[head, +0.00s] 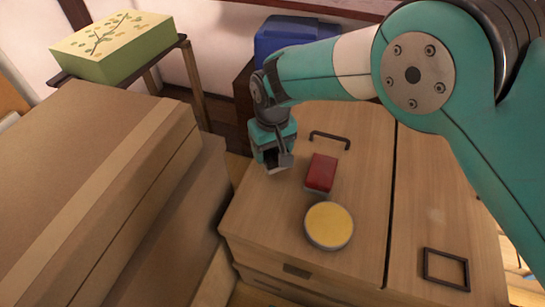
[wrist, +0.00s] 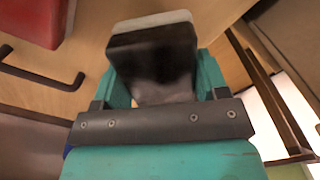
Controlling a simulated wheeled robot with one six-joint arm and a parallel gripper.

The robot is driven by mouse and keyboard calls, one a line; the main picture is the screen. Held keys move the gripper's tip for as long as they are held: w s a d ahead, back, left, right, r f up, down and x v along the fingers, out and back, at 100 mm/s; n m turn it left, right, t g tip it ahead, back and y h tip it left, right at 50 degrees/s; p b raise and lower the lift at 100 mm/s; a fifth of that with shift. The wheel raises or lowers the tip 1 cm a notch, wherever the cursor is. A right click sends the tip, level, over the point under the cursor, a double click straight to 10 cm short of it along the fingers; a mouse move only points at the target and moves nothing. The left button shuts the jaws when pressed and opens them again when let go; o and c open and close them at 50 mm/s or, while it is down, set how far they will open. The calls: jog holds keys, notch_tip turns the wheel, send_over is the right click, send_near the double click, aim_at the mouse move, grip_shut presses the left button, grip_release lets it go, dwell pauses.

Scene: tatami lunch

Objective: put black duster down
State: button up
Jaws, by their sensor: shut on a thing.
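My gripper (head: 274,150) is above the left part of the wooden cabinet top (head: 270,215). It is shut on the black duster (wrist: 155,62), a dark block with a pale layer along its far edge in the wrist view. The teal fingers lie on either side of it. In the head view the duster is small and partly hidden by the gripper. I cannot tell whether it touches the cabinet top.
A red block (head: 321,172) and a round yellow-topped thing (head: 329,225) stand to the right. A dark handle (head: 330,138) lies behind the red block, and a dark square frame (head: 446,269) lies at the right. Cardboard boxes (head: 110,190) stand left. The cabinet's front left is clear.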

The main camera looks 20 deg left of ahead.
aim_at(272, 157)
jog(key=shift+f, duration=1.45)
jog(key=shift+f, duration=0.15)
jog(key=o, duration=1.1)
